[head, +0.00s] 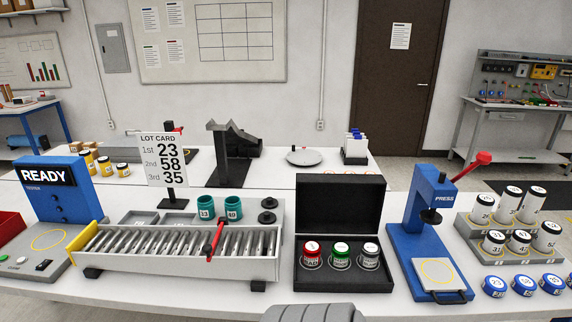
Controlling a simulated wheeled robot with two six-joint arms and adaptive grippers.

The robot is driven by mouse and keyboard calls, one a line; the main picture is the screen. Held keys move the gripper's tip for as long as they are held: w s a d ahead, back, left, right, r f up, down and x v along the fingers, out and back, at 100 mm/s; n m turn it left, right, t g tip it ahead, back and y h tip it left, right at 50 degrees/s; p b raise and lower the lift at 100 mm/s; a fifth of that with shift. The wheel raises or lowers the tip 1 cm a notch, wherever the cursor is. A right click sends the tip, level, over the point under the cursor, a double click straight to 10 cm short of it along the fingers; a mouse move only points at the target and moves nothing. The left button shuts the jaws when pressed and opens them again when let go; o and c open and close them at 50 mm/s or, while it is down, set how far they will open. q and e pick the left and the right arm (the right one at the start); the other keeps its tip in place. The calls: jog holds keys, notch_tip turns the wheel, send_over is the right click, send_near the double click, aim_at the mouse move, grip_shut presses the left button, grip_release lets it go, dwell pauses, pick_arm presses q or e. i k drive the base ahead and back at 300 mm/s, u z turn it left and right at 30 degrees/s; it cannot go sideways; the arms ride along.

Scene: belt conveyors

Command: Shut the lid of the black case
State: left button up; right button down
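The black case (300,275) stands on the white table, right of the middle. Its lid (340,202) is open and stands upright at the back. In the case three small jars sit side by side in a row: a red one (312,254), a green one (341,257) and one with a black or grey cap (370,257). Nothing lies across the rim in front of the lid. Neither of my grippers shows in the head view.
A roller conveyor (180,262) with a red lever (215,242) stands left of the case. A blue press (412,235) with a red-handled lever stands close on its right. A stepped rack (470,232) of jars is farther right.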

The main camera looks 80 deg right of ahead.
aim_at(325, 203)
jog(key=z, duration=2)
